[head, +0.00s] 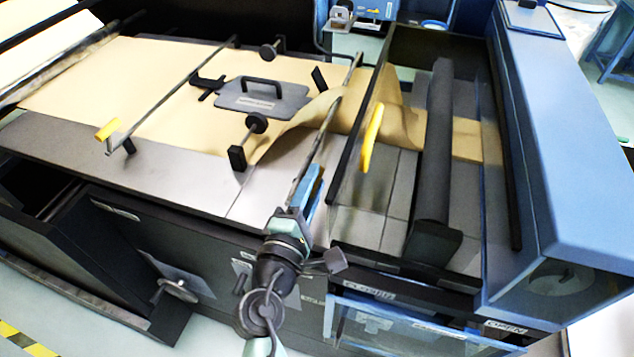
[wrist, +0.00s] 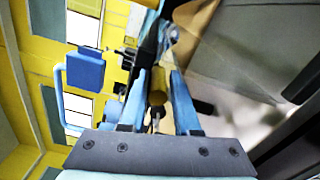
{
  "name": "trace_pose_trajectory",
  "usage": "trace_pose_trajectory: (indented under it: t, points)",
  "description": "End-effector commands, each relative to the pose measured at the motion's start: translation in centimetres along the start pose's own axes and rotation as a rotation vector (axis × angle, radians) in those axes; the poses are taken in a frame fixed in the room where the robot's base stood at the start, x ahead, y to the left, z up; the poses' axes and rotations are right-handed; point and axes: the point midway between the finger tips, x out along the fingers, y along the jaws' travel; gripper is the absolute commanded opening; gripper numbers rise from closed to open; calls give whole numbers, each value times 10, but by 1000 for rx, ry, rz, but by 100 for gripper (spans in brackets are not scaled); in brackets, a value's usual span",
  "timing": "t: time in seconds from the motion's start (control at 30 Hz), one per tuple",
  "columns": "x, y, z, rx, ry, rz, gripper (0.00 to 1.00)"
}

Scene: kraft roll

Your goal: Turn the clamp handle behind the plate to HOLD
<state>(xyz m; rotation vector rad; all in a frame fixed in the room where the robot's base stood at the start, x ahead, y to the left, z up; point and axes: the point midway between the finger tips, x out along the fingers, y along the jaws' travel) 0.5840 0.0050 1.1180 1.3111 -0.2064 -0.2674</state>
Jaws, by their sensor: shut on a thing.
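My gripper (head: 311,184), with blue fingers, is at the near end of a long dark bar (head: 331,115) crossing the paper bed. In the wrist view its fingers (wrist: 160,75) are shut on a dull yellow handle (wrist: 157,88), which appears to belong to that bar. The fingers hide the handle in the head view. A grey plate (head: 240,101) with a black grip and a label lies on the brown paper, left of the bar. I cannot read HOLD on any label or tell the handle's setting.
A similar bar with a yellow end (head: 107,130) crosses at the left. Another yellow handle (head: 371,138) stands right of my gripper. A dark roller (head: 432,150) lies farther right. Brown paper (head: 160,75) covers the bed and bulges up near the bar. A blue housing (head: 575,150) bounds the right.

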Motion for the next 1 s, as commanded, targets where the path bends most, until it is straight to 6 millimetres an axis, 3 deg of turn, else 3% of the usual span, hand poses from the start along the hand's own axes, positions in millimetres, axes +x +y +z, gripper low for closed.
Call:
trace_pose_trajectory:
  t: [0.03,0.4,1.0]
  points:
    - [0,13,-4,-24,6,15,0]
    - [0,30,-27,-351,5,14,0]
    - [0,36,-75,-897,4,11,0]
